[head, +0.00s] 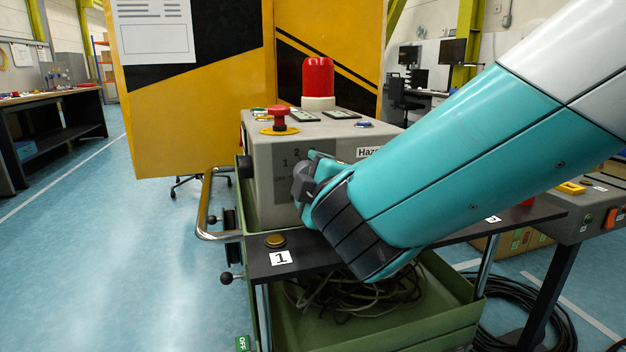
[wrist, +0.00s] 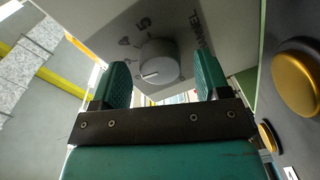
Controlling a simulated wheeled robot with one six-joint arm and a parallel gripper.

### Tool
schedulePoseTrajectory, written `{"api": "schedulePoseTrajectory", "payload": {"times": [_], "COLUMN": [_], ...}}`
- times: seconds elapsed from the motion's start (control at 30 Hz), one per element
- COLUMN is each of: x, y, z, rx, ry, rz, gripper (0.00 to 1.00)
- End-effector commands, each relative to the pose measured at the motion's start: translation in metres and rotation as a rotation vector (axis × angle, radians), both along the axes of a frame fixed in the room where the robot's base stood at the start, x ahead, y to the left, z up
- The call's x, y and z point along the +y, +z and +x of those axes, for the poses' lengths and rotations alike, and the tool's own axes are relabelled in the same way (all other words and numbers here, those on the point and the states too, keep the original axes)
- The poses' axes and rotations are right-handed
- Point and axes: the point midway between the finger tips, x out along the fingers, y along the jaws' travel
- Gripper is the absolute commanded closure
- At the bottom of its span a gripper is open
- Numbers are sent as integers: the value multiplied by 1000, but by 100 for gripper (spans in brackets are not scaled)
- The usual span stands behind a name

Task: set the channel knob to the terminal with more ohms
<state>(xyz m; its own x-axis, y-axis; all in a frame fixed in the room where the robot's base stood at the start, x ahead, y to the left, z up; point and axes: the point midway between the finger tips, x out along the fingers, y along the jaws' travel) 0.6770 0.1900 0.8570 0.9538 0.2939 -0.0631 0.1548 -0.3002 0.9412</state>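The grey control box (head: 255,200) stands on the dark-topped cart, with "1" and "2" printed on its front face. A brass terminal (head: 275,241) labelled "1" sits on the cart top.
A red mushroom button (head: 278,117), a red beacon (head: 318,80) and small displays (head: 340,114) are on top of the box; readings are too small. A large brass disc (wrist: 297,82) is close at right in the wrist view. A cart rail (head: 206,200) is at left.

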Motion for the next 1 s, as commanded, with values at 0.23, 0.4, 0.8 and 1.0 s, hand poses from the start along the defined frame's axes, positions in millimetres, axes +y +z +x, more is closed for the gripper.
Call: {"api": "schedulePoseTrajectory", "payload": {"times": [0.23, 0.4, 0.8, 1.0], "x": [0, -7, -36, -46], "y": [1, 2, 7, 6], "z": [-4, -28, -127, -155], "rx": [-2, -2, 0, -6], "ry": [3, 5, 10, 3], "rz": [0, 0, 0, 8], "gripper": [31, 31, 31, 31]}}
